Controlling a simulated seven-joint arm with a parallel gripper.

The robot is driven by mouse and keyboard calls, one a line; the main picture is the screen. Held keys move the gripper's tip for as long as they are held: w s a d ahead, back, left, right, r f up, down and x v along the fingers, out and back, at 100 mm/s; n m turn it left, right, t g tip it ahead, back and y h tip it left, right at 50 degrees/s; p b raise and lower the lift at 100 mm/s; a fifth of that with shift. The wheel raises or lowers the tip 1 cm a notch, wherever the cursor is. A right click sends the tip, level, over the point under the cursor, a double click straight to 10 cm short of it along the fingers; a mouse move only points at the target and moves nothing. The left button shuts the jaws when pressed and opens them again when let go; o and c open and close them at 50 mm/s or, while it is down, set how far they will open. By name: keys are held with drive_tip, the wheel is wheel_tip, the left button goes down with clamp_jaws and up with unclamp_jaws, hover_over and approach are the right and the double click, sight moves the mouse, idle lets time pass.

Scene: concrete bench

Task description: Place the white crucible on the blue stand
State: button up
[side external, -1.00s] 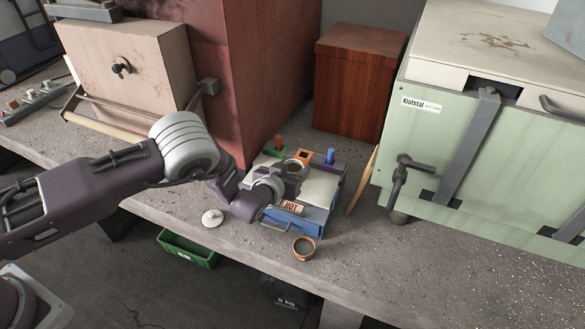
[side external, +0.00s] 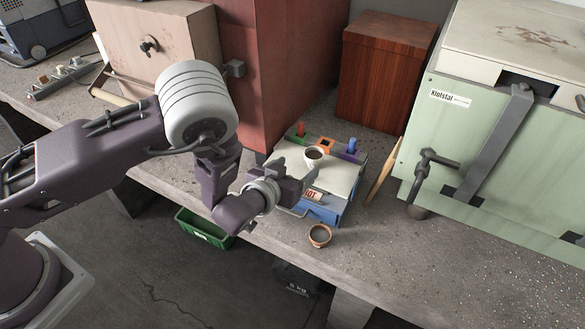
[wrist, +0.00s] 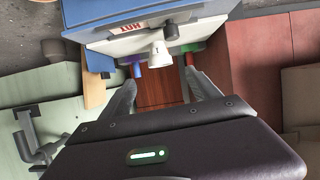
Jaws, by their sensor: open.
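The white crucible (side external: 314,157) stands upright, dark inside, on the pale top of a blue-sided box (side external: 322,212) with a HOT label. The wrist view shows the crucible (wrist: 158,50) just beyond my fingertips. A blue peg on a purple base (side external: 351,147) stands at the box's far right corner; it also shows in the wrist view (wrist: 137,70). I cannot tell whether the box or this peg is the blue stand. My gripper (side external: 304,178) is open and empty, on the near left side of the crucible; its fingers (wrist: 163,88) are spread apart.
A red peg (side external: 301,129) on a green base and an orange square piece (side external: 326,144) stand at the box's back edge. A brown-rimmed cup (side external: 320,236) is on the bench in front. A green furnace (side external: 500,150) stands right and a wooden box (side external: 387,75) behind.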

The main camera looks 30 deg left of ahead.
drive_tip(key=s+a+r+n+g+h, duration=0.1)
drive_tip(key=s+a+r+g, duration=0.2)
drive_tip(key=r, duration=0.8)
drive_tip(key=s+a+r+n+g, duration=0.1)
drive_tip(key=s+a+r+g, duration=0.2)
drive_tip(key=r, duration=0.8)
drive_tip(key=s+a+r+m, duration=0.1)
drive_tip(key=s+a+r, duration=0.1)
drive_tip(key=s, duration=0.7)
drive_tip(key=s+a+r+g, duration=0.1)
drive_tip(key=s+a, duration=0.3)
drive_tip(key=s, duration=0.6)
drive_tip(key=s+a+r+m+g, duration=0.1)
drive_tip(key=s+a+r, duration=0.1)
drive_tip(key=s, duration=0.7)
drive_tip(key=shift+s+a+r+m+y, duration=0.3)
drive_tip(key=shift+s+a+r+y, duration=0.1)
drive_tip(key=shift+r, duration=0.35)
